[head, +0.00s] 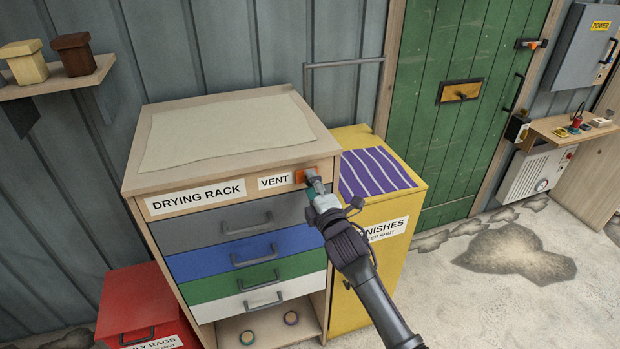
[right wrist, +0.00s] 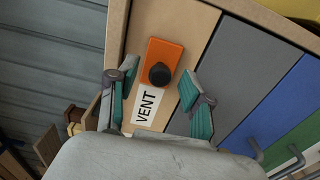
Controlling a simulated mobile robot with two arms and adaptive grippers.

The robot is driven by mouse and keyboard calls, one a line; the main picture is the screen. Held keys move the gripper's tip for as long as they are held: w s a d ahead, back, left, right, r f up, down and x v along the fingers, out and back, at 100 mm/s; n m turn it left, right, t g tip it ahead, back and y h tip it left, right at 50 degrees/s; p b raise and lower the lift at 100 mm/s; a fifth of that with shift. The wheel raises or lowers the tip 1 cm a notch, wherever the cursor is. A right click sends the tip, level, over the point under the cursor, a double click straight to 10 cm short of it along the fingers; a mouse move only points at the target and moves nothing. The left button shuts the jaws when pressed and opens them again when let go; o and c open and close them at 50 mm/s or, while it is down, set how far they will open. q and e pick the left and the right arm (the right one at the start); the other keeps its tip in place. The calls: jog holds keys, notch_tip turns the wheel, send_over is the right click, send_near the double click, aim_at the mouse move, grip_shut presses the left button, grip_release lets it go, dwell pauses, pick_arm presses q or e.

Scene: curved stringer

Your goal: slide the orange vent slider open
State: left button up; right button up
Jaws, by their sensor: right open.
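The orange vent slider (head: 301,176) is on the top front rail of the drying rack (head: 170,204), just right of the VENT label (head: 274,182). In the right wrist view it is an orange plate (right wrist: 163,53) with a round black knob (right wrist: 160,74). My right gripper (head: 316,181) is at the rail's right end, in front of the slider, and hides part of it. In the right wrist view its two teal-padded fingers (right wrist: 158,97) are spread apart, one on each side of the VENT label, with the knob just beyond and between them. My left gripper is not in view.
Grey, blue, green and white drawers with handles sit below the rail. A yellow varnish cabinet (head: 375,255) with a striped cloth (head: 375,172) stands close on the right. A red rag bin (head: 138,303) is at lower left. Open floor lies to the right.

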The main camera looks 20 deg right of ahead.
jog(key=shift+w+a, duration=0.1)
jog(key=shift+w, duration=0.7)
jog(key=shift+s, duration=0.15)
grip_shut()
jog(key=shift+r, duration=0.1)
